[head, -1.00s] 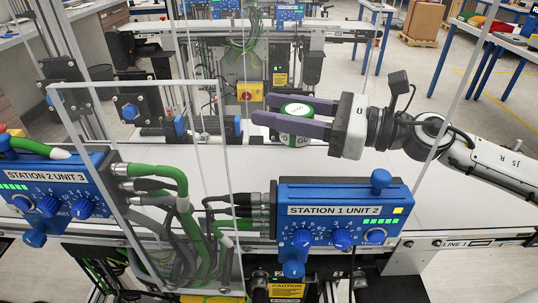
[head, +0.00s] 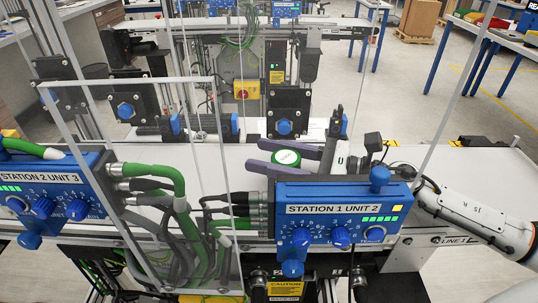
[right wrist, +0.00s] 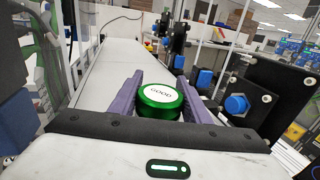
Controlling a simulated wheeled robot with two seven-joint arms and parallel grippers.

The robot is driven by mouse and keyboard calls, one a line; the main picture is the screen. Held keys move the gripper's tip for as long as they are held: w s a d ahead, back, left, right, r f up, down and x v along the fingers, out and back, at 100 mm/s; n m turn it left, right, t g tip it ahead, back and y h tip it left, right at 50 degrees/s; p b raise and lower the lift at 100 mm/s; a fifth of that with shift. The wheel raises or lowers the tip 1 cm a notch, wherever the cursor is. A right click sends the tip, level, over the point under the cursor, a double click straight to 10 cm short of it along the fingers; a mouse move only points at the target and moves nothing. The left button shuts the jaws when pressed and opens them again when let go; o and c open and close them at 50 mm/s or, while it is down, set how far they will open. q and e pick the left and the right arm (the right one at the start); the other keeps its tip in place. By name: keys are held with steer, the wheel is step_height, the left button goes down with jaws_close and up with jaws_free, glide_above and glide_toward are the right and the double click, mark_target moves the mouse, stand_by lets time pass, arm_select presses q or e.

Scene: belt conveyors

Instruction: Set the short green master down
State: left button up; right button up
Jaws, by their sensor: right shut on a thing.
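The short green master (head: 286,158) is a low green puck with a white top. Its label reads "GOOD" in the right wrist view (right wrist: 160,95). My right gripper (head: 256,155) has its purple fingers on either side of the master and is shut on it, low over the white belt (head: 215,158). I cannot tell whether its underside touches the belt. The left gripper is out of view.
The Station 2 Unit 3 box (head: 48,195) and thick cables stand at the near left. A clear panel (head: 150,150) rises in front of the belt. Black fixtures with blue knobs (head: 285,127) line the far side. The belt left of the gripper looks clear.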

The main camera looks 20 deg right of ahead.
steer(key=shift+f, duration=0.1)
steer(key=o, duration=1.2)
steer(key=shift+o, duration=0.2)
steer(key=shift+r, duration=0.25)
steer(key=shift+s+d+f, duration=0.2)
steer(key=shift+s+f, duration=0.05)
steer(key=v, duration=0.3)
steer(key=b+v, duration=0.1)
steer(key=v, duration=0.3)
steer(key=b+v, duration=0.1)
steer(key=v, duration=0.3)
steer(key=shift+s+d+r, duration=0.1)
steer(key=shift+d+r, duration=0.05)
steer(key=shift+r, duration=0.1)
